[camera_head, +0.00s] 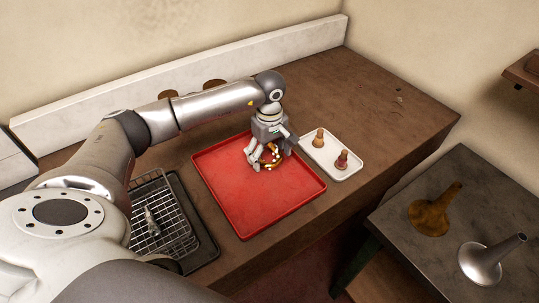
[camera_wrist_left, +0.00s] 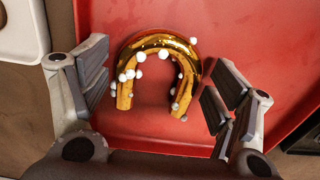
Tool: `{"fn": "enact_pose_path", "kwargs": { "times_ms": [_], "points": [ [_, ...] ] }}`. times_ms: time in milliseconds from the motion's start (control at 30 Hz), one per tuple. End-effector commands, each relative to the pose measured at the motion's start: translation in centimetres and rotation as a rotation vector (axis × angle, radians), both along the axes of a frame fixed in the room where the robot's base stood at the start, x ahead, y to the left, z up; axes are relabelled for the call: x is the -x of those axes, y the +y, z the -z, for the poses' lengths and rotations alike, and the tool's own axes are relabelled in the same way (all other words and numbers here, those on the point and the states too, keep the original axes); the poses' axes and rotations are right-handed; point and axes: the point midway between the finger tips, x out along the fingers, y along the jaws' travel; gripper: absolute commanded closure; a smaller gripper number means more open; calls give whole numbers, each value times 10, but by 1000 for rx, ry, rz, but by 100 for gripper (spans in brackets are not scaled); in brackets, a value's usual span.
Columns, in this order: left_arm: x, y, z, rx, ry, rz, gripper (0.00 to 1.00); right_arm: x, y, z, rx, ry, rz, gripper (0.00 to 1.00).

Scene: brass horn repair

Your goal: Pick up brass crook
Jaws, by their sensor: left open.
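The brass crook (camera_wrist_left: 157,45) is a shiny golden U-shaped tube with several small white balls on it. It lies on the red tray (camera_head: 265,205), near the tray's upper right part. In the head view the crook (camera_head: 269,158) is partly hidden by my left gripper (camera_head: 265,165). The left gripper points down over it with its fingers open. In the left wrist view the crook is between the two fingers of the gripper (camera_wrist_left: 157,98), with gaps on both sides. My right gripper is not in view.
A wire rack (camera_head: 150,207) in a dark tray is at the left. A lower grey table (camera_head: 463,207) at the right holds a brown funnel-shaped piece (camera_head: 431,217) and a silver one (camera_head: 482,263).

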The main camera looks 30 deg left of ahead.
Motion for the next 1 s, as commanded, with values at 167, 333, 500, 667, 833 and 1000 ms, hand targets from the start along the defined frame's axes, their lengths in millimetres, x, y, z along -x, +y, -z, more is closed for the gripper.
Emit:
{"fn": "enact_pose_path", "kwargs": {
  "times_ms": [167,333,500,667,833,1000],
  "points": [
    [0,0,0,0,0,0,22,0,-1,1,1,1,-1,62],
    [0,0,0,0,0,0,44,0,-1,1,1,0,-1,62],
    [0,0,0,0,-1,0,53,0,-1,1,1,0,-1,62],
    [0,0,-1,-1,-1,0,53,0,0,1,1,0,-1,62],
    [-2,0,-10,1,-4,-1,53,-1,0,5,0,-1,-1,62],
    [1,0,-33,0,-5,2,53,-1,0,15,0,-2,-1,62]
  ]
}}
